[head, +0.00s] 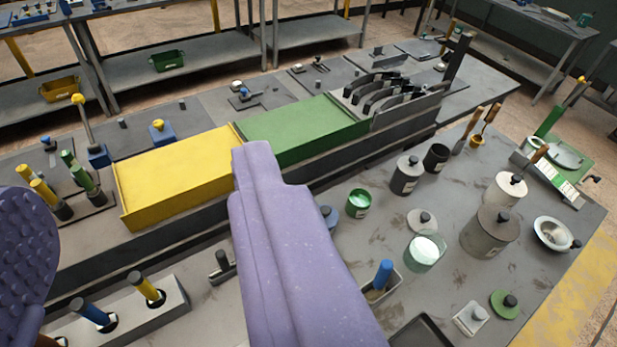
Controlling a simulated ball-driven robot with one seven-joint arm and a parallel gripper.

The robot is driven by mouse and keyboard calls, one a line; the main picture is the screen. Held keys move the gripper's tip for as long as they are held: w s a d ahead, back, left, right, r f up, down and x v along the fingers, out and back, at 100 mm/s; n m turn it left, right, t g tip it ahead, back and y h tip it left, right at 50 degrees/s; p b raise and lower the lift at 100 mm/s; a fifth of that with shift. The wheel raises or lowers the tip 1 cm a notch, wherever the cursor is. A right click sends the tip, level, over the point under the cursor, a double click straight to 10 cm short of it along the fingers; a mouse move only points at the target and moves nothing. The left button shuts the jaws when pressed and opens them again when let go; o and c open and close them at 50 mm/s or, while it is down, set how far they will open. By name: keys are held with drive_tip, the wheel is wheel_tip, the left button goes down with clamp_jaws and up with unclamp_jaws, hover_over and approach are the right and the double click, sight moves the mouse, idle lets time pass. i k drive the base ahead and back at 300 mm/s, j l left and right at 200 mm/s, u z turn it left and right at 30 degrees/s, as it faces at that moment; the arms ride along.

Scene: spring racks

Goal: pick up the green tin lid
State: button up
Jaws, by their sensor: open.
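The green tin lid (498,304), a small round disc with a dark knob, lies flat on the grey table at the lower right. My gripper (135,190) shows as two lavender fingers, a bumpy one at the left edge and a long smooth one in the middle. They are wide apart, with nothing held between them. The lid is well to the right of both fingers and apart from them. The lid is in plain view.
Around the lid are a pale square lid (470,319), a large grey tin (485,236), a white-filled glass jar (424,254) and a metal bowl (553,234). A yellow box (175,175) and a green box (303,130) form a raised row behind the fingers.

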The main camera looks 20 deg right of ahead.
sight(506, 305)
drive_tip(key=z, duration=1.85)
